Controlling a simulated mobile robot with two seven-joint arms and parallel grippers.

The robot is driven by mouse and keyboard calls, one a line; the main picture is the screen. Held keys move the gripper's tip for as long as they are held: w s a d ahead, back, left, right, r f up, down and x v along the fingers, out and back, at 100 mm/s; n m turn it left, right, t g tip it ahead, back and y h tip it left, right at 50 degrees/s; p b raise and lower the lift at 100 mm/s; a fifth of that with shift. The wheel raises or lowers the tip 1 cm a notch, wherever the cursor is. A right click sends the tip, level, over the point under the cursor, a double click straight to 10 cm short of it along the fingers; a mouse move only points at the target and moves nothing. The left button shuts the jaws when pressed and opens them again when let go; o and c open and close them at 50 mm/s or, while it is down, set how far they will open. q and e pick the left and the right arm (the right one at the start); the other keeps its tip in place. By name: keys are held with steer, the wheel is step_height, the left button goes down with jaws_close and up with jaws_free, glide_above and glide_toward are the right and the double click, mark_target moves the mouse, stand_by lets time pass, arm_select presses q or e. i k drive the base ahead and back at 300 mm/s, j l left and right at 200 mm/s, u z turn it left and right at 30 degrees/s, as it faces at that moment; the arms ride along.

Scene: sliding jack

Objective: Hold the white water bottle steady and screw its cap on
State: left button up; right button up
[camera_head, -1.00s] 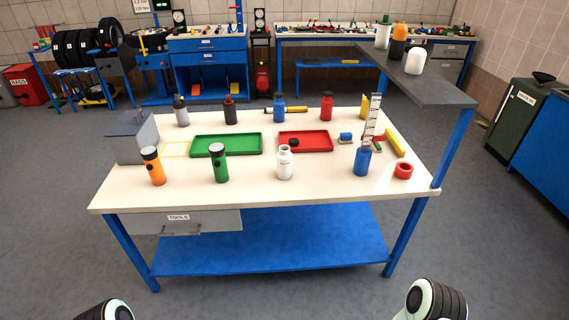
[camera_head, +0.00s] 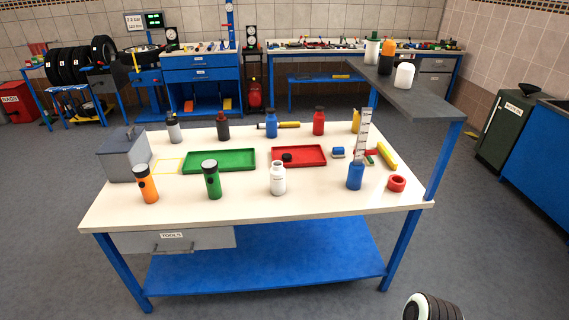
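The white water bottle (camera_head: 278,180) stands upright and open-necked near the front middle of the workbench (camera_head: 330,206). A small black cap (camera_head: 287,157) lies in the red tray (camera_head: 318,155) just behind it; it looks like a bottle cap. Nothing touches the bottle. Neither gripper is in view. A dark and pale rounded part of my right arm shows at the bottom right, well short of the bench.
A green flashlight (camera_head: 212,180) and an orange one (camera_head: 146,184) stand left of the bottle. A blue bottle (camera_head: 355,176) and red tape roll (camera_head: 396,183) are to the right. A green tray (camera_head: 219,161) lies behind. A raised grey shelf (camera_head: 415,94) overhangs the right side.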

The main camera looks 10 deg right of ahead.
mark_target(277, 172)
steer(key=i+l+u, duration=0.15)
steer(key=u, duration=0.2)
steer(key=i+l+u, duration=0.15)
steer(key=l+u, duration=0.55)
steer(key=i, duration=0.05)
